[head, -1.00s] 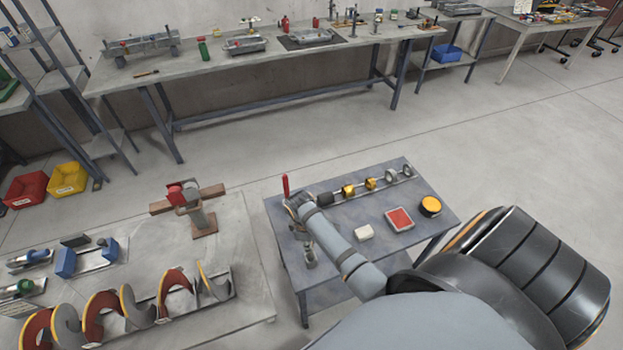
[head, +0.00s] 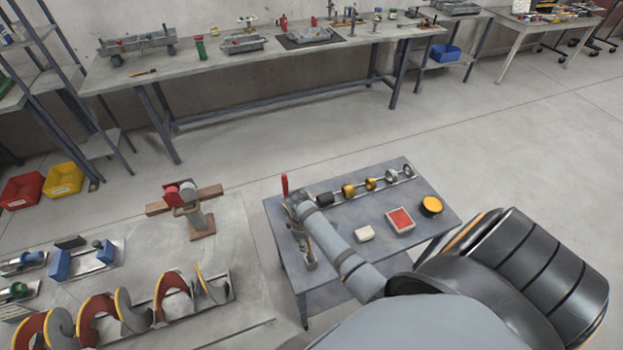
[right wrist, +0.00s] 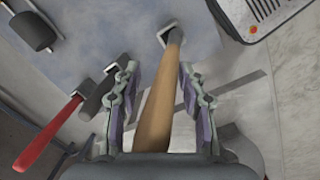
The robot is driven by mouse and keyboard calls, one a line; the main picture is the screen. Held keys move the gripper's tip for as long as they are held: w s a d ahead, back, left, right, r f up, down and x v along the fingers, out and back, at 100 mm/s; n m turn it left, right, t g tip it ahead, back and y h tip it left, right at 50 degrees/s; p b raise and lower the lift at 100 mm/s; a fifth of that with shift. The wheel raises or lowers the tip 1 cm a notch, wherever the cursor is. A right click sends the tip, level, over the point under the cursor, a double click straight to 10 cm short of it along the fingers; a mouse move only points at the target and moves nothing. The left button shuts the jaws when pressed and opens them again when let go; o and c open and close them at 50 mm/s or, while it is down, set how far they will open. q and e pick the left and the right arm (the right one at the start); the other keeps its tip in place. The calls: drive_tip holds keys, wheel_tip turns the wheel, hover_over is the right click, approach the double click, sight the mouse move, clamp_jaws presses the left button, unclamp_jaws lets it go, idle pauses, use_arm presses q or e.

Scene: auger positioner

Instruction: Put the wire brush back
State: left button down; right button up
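In the right wrist view, a wooden handle (right wrist: 158,105), apparently the wire brush's, runs between the fingers of my right gripper (right wrist: 160,85). Its far end meets a small metal piece (right wrist: 169,30); I see no bristles, so I cannot confirm the tool. The fingers are apart, with gaps visible on both sides of the handle. In the head view my right gripper (head: 304,238) points down over the left part of the small grey table (head: 345,262), and the arm hides much of the tool there. My left gripper is not in view.
A red-handled tool (right wrist: 48,137) and a dark-headed tool (right wrist: 104,98) lie left of the gripper in the wrist view.

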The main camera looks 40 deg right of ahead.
drive_tip(key=shift+g, duration=0.6)
drive_tip(key=r, duration=0.3)
drive_tip(key=s+r, duration=0.1)
drive_tip(key=r, duration=0.1)
drive_tip(key=shift+s+r+b, duration=0.1)
drive_tip(key=shift+r+b, duration=0.3)
drive_tip(key=shift+s+a+r, duration=0.1)
drive_tip(key=shift+a+r, duration=0.1)
drive_tip(key=shift+r, duration=0.9)
drive_tip(key=shift+a+r, duration=0.1)
drive_tip(key=shift+r, duration=0.1)
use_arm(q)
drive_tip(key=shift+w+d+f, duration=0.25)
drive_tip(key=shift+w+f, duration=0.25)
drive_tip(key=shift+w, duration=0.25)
use_arm(e)
drive_tip(key=shift+d, duration=0.2)
